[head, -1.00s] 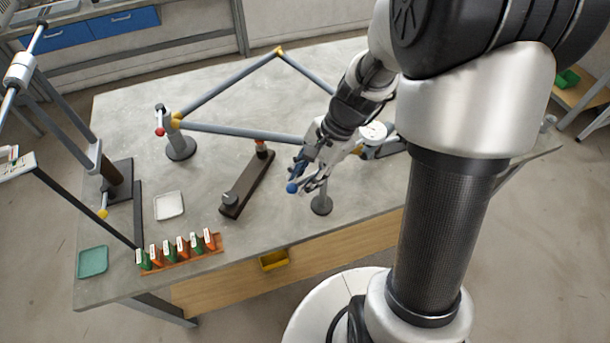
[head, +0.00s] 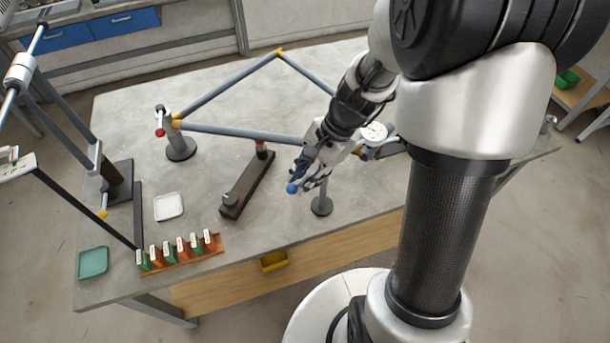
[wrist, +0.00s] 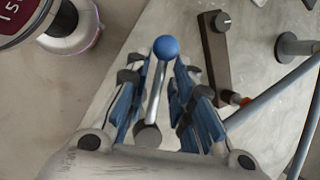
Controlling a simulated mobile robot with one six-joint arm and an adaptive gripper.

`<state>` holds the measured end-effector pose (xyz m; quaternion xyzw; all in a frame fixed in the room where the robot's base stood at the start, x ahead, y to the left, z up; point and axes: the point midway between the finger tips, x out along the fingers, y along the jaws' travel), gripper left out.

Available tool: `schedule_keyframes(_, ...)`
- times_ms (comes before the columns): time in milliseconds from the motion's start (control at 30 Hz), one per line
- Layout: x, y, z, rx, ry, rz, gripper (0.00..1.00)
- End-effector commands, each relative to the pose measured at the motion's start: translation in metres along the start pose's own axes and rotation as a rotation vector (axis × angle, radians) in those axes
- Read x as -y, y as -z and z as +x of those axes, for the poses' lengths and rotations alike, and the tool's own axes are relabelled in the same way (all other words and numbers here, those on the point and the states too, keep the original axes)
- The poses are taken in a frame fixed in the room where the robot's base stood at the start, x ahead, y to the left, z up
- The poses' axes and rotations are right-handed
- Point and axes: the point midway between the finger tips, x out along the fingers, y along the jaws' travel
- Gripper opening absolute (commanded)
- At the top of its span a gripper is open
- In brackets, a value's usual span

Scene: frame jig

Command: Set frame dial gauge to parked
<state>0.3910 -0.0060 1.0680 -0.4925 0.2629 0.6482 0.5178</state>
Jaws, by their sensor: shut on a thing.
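The dial gauge (head: 374,132) has a round white face and sits on the frame's near right side, just behind my gripper in the head view; its reading is too small to make out. My gripper (head: 306,179) is over the front part of the table, shut on a metal rod with a blue ball knob (head: 292,188). In the wrist view the blue knob (wrist: 166,47) sticks out beyond the fingertips, and the rod (wrist: 155,95) runs between the blue-padded fingers. How the rod joins the gauge is hidden by my gripper and arm.
A grey tube frame (head: 240,132) with yellow corners spans the table. A post on a round base (head: 321,207) stands below my gripper. A dark bar (head: 247,185) with a knob lies to the left. A rack of tags (head: 180,250) and two trays are at the front left.

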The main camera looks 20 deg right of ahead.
Motion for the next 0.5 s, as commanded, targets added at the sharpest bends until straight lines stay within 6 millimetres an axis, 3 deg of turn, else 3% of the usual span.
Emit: schedule_keyframes(500, 0.022, 0.002, 0.002, -0.052, 0.117, 0.280, 0.00)
